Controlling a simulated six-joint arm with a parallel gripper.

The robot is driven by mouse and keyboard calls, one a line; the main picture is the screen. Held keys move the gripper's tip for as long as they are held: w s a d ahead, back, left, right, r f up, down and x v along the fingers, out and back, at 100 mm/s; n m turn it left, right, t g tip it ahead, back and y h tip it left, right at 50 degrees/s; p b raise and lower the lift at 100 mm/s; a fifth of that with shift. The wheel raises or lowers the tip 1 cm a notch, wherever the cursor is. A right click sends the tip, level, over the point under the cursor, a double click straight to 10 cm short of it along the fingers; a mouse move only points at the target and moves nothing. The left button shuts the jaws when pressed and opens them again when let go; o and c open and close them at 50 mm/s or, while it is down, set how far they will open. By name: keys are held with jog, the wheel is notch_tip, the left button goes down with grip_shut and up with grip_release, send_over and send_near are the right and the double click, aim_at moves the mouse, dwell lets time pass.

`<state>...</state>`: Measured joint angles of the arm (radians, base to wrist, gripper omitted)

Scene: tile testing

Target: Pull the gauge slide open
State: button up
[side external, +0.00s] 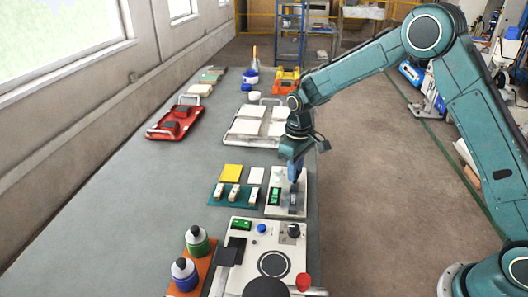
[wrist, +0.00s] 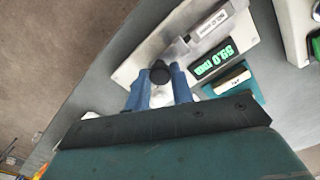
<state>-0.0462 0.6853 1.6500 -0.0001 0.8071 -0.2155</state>
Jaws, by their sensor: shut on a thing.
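The gauge is a pale base plate with a grey slide bar and a black display with green digits. Its base (side external: 274,209) lies on the bench in the side view, and its display (wrist: 214,60) shows in the wrist view. The grey slide (wrist: 207,29) runs along the plate. My gripper (side external: 294,180) points down at the gauge. In the wrist view my gripper (wrist: 161,82) has its blue fingers shut on either side of a dark round knob (wrist: 160,73). The fingers hide part of the slide.
A control box (side external: 246,256) with a round plate and a red knob stands nearer the camera. A teal tray (side external: 218,203) with small pieces sits left of the gauge. Bottles (side external: 197,241) stand at the front left. Bare bench lies further left.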

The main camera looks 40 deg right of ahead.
jog(key=shift+w+d, duration=0.3)
jog(key=shift+w, duration=0.05)
dwell(0.4)
jog(key=shift+w+d, duration=0.45)
jog(key=shift+d+r, duration=0.1)
jog(key=o, duration=0.8)
notch_tip(320, 180, up, 6)
jog(key=shift+f, duration=0.1)
dwell(0.8)
